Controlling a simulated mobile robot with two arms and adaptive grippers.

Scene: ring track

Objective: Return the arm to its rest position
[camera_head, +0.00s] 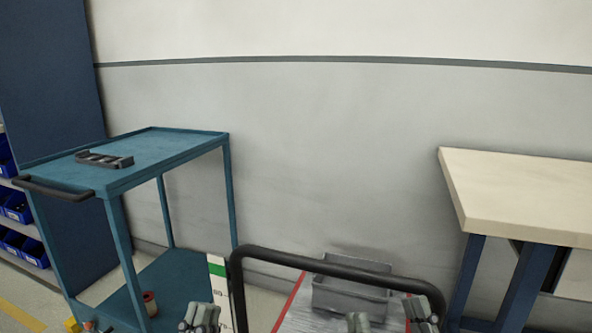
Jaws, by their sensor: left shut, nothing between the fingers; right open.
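My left gripper (201,318) is at the bottom edge, left of the black push handle. Its grey fingers are together and nothing shows between them. My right gripper (388,319) is at the bottom edge, at the right part of the handle. Its grey fingers are spread apart, with no object seen between them. Both arms are mostly below the picture, so their full pose is hidden.
A black handle (335,257) arches over a grey surface with red edges, where a grey bin (350,296) stands. A blue trolley (160,144) at left carries a dark slotted holder (104,160). A pale-topped workbench (520,193) stands right. A grey wall is behind.

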